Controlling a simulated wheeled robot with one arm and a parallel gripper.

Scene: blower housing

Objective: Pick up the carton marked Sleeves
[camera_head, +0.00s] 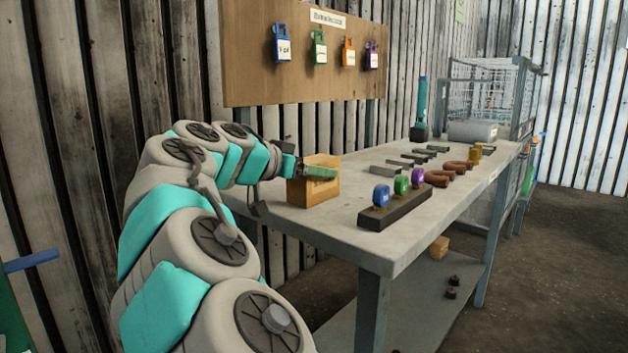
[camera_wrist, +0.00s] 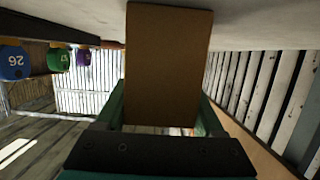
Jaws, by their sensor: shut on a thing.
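A brown carton (camera_head: 318,190) is at the left end of the grey workbench (camera_head: 345,229), in the head view. No marking on it can be read from here. My gripper (camera_head: 312,172) is shut on the carton, with a green finger along its near upper side. In the wrist view the carton (camera_wrist: 168,65) stands between the two green fingers of my gripper (camera_wrist: 164,112), which press on its sides. The carton appears at or very near the bench top; I cannot tell whether a gap is beneath it.
A dark block (camera_head: 396,210) with blue, green and purple tags stands right of the carton. Several brown and dark parts lie further along the bench. A wooden board (camera_head: 301,84) with hanging colored locks rises behind. A wire cage (camera_head: 487,92) is at the far end.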

